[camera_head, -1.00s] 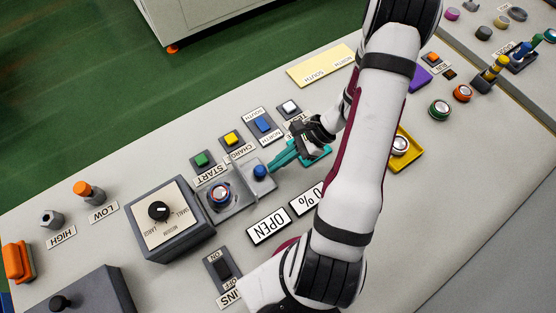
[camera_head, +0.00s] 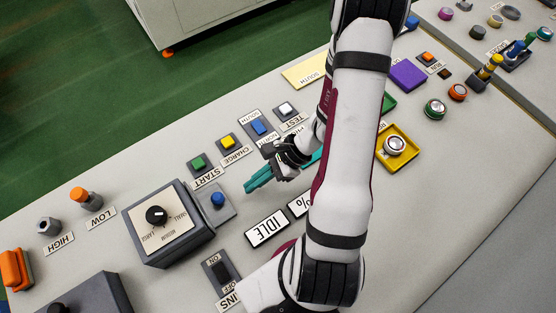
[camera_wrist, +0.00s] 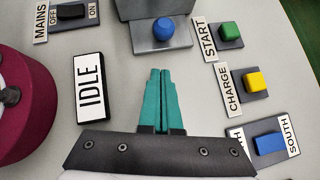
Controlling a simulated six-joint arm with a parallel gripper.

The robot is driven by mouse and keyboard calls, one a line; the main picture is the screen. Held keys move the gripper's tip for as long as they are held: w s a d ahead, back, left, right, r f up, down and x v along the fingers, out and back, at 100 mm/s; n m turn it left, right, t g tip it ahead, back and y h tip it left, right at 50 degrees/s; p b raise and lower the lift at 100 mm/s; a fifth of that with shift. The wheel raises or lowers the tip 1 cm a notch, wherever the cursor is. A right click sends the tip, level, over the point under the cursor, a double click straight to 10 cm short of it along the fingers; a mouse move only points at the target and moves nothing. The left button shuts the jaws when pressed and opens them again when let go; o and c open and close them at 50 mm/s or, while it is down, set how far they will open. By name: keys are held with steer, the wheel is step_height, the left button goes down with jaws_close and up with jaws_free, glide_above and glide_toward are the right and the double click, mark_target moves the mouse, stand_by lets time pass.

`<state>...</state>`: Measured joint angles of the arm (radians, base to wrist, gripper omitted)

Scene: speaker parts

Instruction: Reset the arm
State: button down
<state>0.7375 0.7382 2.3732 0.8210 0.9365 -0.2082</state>
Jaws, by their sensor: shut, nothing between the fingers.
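My gripper (camera_head: 250,187) is shut and empty, its teal fingers together above the grey panel. In the head view its tips point left toward a blue knob (camera_head: 218,198), with a gap between. In the wrist view the closed fingertips (camera_wrist: 160,72) point at the blue knob (camera_wrist: 163,29), which stands on a grey plate against a dark grey box. That box (camera_head: 165,225) has a black selector dial on top. A display (camera_head: 267,228) beside the fingers reads IDLE. My forearm hides part of a second display.
Green (camera_head: 197,162), yellow (camera_head: 228,142) and blue (camera_head: 259,127) buttons line the panel behind the gripper. The MAINS switch (camera_head: 222,271) is near the front. A yellow tray (camera_head: 412,157) holding a round part lies right of my arm. Bare panel surrounds the fingertips.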

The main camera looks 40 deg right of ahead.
steer(key=v, duration=0.9)
steer(key=s+a+r+n+g+h, duration=0.2)
steer(key=s+a+r+n+h, duration=0.4)
steer(key=s+a+r+n, duration=0.3)
step_height(320, 180, up, 4)
steer(key=a+n, duration=0.2)
steer(key=n, duration=0.4)
steer(key=shift+a+g+h, duration=0.3)
steer(key=shift+a+h, duration=0.05)
steer(key=shift+h, duration=0.05)
